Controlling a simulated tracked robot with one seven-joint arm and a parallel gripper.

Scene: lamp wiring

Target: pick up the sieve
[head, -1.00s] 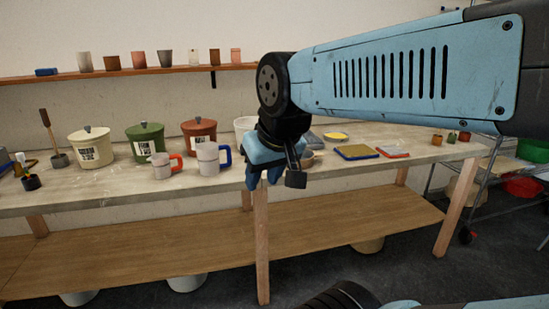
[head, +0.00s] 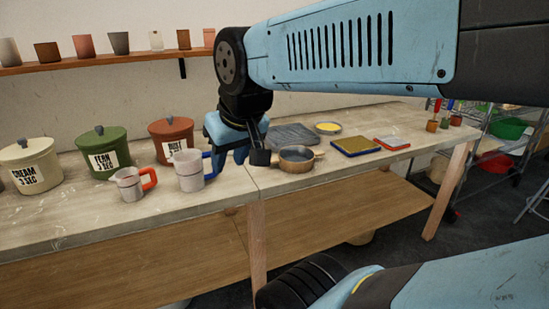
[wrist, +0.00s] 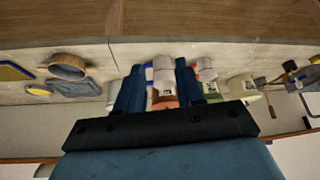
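The sieve (head: 297,166) is a round, brown-rimmed pan with a dark inside and short stubs at its sides. It rests on the workbench, right of my gripper (head: 242,157) in the head view. It also shows at the upper left of the wrist view (wrist: 67,68), outside the fingers. My gripper is above the bench's front part, apart from the sieve. In the wrist view its two blue fingers (wrist: 158,88) are spread with a gap, and nothing is held; a mug shows beyond the gap.
A white mug with a blue handle (head: 189,171) and one with an orange handle (head: 128,185) stand left of my gripper. A grey slab (head: 290,136) and a yellow dish (head: 328,128) lie behind the sieve. Lidded pots, including a green one (head: 103,147), stand further left.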

